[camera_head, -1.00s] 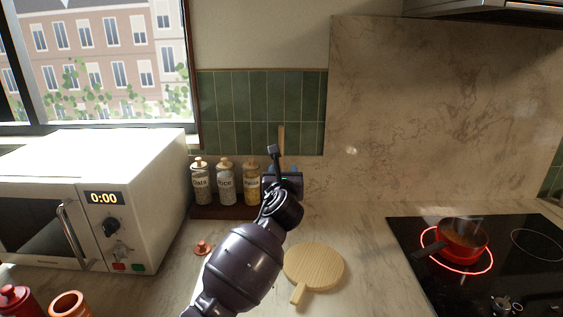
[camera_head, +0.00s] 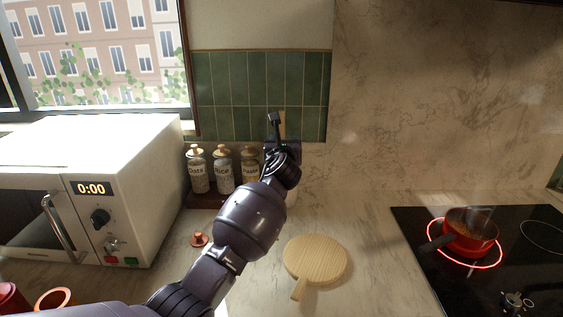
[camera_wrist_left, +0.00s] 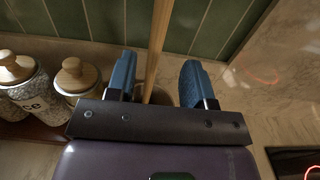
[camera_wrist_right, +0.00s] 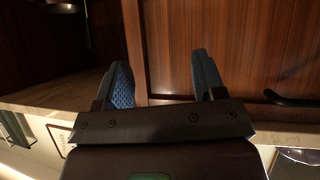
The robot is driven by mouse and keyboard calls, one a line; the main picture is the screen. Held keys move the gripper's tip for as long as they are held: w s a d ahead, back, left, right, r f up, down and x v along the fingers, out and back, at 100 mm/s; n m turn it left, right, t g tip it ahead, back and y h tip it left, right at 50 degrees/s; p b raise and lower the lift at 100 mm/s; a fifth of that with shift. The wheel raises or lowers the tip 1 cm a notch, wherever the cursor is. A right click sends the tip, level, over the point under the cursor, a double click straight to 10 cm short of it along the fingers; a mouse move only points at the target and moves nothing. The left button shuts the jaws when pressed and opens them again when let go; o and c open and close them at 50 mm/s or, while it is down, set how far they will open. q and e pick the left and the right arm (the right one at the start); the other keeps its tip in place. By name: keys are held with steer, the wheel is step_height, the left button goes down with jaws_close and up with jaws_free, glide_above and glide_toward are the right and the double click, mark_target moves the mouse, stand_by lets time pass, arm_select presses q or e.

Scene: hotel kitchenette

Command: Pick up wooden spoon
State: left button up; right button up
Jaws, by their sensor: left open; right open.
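The wooden spoon (camera_head: 282,122) shows in the head view as a thin upright light-wood handle against the green tiles, just beyond my left gripper. My left gripper (camera_head: 277,146) is open at the back of the counter and partly hides the spoon. In the left wrist view the spoon's handle (camera_wrist_left: 158,45) stands between the two blue fingers of the gripper (camera_wrist_left: 156,82), nearer the left finger. I cannot tell if it touches. The handle's lower part is hidden. My right gripper (camera_wrist_right: 161,85) is open and empty in front of wooden cabinet panels.
Jars labelled Oats (camera_head: 198,170), Rice (camera_head: 223,172) and Pasta (camera_head: 249,165) stand left of my left gripper. A microwave (camera_head: 140,180) is at left. A round wooden board (camera_head: 315,258) lies on the counter. A red pot (camera_head: 470,235) sits on a glowing burner at right.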

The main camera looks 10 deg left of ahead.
mark_target(281, 135)
arm_select(q)
steer(key=w, duration=0.2)
steer(key=w+a+b, duration=0.1)
steer(key=w, duration=0.1)
steer(key=shift+w+a, duration=0.15)
steer(key=shift+a, duration=0.05)
steer(key=c, duration=0.4)
jaws_close()
